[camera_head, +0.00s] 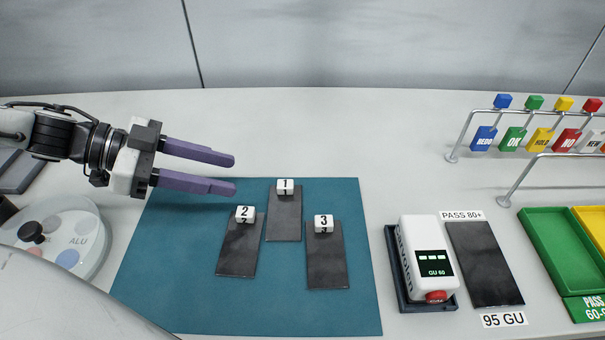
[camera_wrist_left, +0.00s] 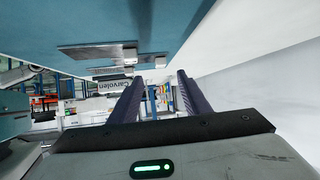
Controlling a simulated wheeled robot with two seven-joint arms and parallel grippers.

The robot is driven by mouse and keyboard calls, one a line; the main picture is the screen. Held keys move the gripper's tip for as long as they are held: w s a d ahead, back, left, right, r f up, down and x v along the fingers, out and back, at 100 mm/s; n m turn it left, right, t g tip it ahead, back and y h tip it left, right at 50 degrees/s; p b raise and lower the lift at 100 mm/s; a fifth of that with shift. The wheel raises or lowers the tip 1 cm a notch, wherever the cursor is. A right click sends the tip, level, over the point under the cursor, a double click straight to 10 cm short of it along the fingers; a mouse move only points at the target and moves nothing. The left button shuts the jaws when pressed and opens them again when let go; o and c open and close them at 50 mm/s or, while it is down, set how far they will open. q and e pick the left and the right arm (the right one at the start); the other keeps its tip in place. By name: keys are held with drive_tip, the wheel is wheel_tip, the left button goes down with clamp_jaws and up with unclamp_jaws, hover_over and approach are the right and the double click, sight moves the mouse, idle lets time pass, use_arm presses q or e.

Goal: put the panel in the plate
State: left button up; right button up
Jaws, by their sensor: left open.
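Three dark flat panels lie on a teal mat (camera_head: 165,290): panel 1 (camera_head: 284,222) at the back, panel 2 (camera_head: 238,250) at left and panel 3 (camera_head: 326,265) at right. Each has a white numbered cube at its far end. My left gripper (camera_head: 231,174) is open and empty, with its purple fingers pointing right above the mat's back left part, left of panel 1. In the left wrist view, a panel (camera_wrist_left: 88,52) with a cube shows ahead of the spread fingers. No thing is clearly a plate; a green tray (camera_head: 548,222) and a yellow tray (camera_head: 598,222) stand at right.
A white gauge reading GU 60 (camera_head: 424,247) sits in a dark holder right of the mat. Beside it lies a dark slab (camera_head: 484,264) labelled PASS 80+ and 95 GU. A metal rail with coloured tags (camera_head: 514,139) stands behind. A round ALU dish (camera_head: 92,215) is at left.

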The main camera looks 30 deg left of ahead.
sight(279, 184)
use_arm(q)
drive_tip(key=shift+w+d+f, duration=0.15)
drive_tip(key=shift+d+f, duration=0.05)
drive_tip(key=shift+d, duration=0.15)
drive_tip(key=shift+s+b+x, duration=0.2)
drive_tip(key=shift+b+x, duration=0.2)
drive_tip(key=shift+x, duration=0.65)
drive_tip(key=shift+w+d+f, duration=0.2)
drive_tip(key=shift+d+f, duration=0.05)
drive_tip(key=shift+d, duration=0.1)
drive_tip(key=shift+w+d+f, duration=0.15)
drive_tip(key=shift+w+d, duration=0.15)
drive_tip(key=shift+w+b+x, duration=0.2)
drive_tip(key=shift+b+x, duration=1.35)
drive_tip(key=shift+x, duration=0.6)
drive_tip(key=shift+w+f, duration=0.15)
drive_tip(key=shift+w+d, duration=0.15)
drive_tip(key=shift+d, duration=0.05)
use_arm(e)
drive_tip(key=f, duration=0.2)
drive_tip(key=a+f, duration=0.1)
drive_tip(key=shift+s+a+f, duration=0.1)
drive_tip(key=shift+s+f, duration=0.05)
drive_tip(key=shift+s, duration=0.25)
